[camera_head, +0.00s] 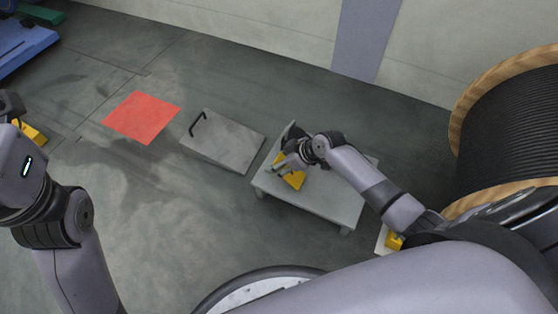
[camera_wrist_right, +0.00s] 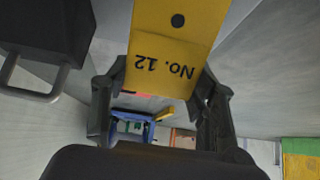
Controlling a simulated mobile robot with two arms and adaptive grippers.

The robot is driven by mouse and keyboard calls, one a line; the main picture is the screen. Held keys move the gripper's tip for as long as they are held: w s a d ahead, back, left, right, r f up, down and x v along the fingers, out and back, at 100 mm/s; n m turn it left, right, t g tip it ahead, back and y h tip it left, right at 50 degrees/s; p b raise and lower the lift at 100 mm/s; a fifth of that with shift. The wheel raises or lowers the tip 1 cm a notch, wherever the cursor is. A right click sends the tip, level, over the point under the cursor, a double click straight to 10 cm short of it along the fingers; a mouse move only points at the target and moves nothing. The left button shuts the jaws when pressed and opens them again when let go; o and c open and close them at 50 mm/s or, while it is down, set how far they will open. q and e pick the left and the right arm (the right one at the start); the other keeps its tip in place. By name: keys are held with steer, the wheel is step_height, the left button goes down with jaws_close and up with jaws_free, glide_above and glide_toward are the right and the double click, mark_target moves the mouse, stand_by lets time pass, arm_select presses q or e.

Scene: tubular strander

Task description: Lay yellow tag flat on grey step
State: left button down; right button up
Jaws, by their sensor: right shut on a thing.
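The yellow tag (camera_head: 291,179) shows at the grey step (camera_head: 318,208), over its left part. In the right wrist view the tag (camera_wrist_right: 176,55) has a dark round hole and the print "No. 12", seen upside down. My right gripper (camera_head: 284,164) is shut on the tag; its fingers (camera_wrist_right: 160,92) stand at either side of the tag's near end. I cannot tell whether the tag touches the step. My left gripper (camera_head: 10,104) is partly in view at the left edge, and its fingers are unclear.
A dark block with a handle (camera_wrist_right: 45,45) is close beside the right gripper. A grey plate with a black handle (camera_head: 222,142) and a red floor patch (camera_head: 142,117) lie further left. A large cable reel (camera_head: 510,130) stands at the right. Yellow items show at the left edge (camera_head: 33,132) and lower right (camera_head: 394,241).

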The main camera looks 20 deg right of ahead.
steer(key=o, duration=1.1)
steer(key=shift+r, duration=0.1)
steer(key=v, duration=1.2)
